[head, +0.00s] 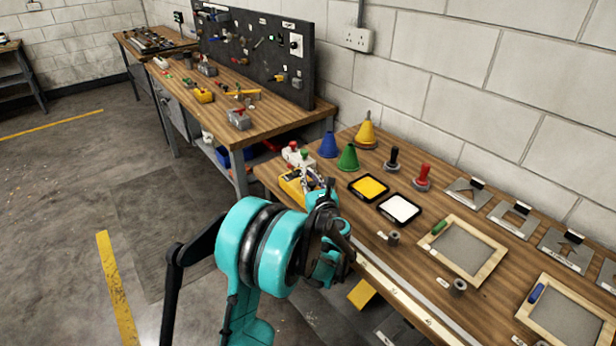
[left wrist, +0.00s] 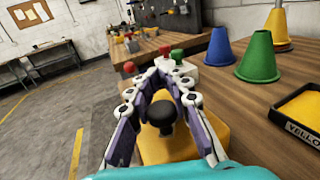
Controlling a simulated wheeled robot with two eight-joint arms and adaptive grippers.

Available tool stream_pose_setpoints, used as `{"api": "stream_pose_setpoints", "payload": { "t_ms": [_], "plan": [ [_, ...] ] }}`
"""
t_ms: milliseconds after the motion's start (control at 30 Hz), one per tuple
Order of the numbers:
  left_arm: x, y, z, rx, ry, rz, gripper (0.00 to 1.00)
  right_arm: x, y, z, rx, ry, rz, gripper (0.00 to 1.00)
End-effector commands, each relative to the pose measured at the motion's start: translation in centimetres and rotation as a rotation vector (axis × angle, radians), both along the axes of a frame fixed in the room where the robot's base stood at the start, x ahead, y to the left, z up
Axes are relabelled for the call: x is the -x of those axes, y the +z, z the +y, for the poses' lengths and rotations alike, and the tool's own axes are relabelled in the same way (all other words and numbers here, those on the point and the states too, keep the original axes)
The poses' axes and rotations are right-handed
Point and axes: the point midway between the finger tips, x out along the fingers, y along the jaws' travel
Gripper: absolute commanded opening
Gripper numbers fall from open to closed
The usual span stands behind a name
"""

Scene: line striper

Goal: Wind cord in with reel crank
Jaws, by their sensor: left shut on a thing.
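My left gripper (head: 312,178) reaches over the left end of the near bench. In the left wrist view the left gripper (left wrist: 163,90) has its fingers closed in around a black knob (left wrist: 162,114), which I take for the reel's crank knob. The knob stands over a yellow body, the reel (left wrist: 185,142), which also shows in the head view (head: 292,188), partly hidden by the gripper. No cord can be made out. My right gripper is not in view.
A white box with red and green buttons (head: 297,156) stands just behind the reel. Blue (head: 328,145), green (head: 348,158) and yellow cones (head: 366,133) stand to the right, near yellow (head: 369,187) and white pads (head: 399,209). Framed screens and stencils fill the bench's right side.

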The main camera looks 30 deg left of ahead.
Motion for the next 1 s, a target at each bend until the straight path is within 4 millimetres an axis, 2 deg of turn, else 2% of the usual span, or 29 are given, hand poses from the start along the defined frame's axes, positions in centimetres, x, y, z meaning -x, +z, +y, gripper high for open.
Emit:
{"api": "stream_pose_setpoints", "payload": {
  "t_ms": [33,900,933,1000],
  "plan": [
    [-0.44,0.17,-0.25,0.0,-0.009,-0.003,0.0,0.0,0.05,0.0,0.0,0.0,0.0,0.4],
    [-0.55,0.15,-0.41,0.001,-0.014,-0.002,0.0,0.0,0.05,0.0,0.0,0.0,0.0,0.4],
    [-0.55,0.15,-0.41,0.001,-0.014,-0.002,0.21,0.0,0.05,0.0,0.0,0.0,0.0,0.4],
    [-0.55,0.15,-0.42,0.001,-0.014,-0.002,0.39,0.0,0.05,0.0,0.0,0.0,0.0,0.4]
  ]
}}
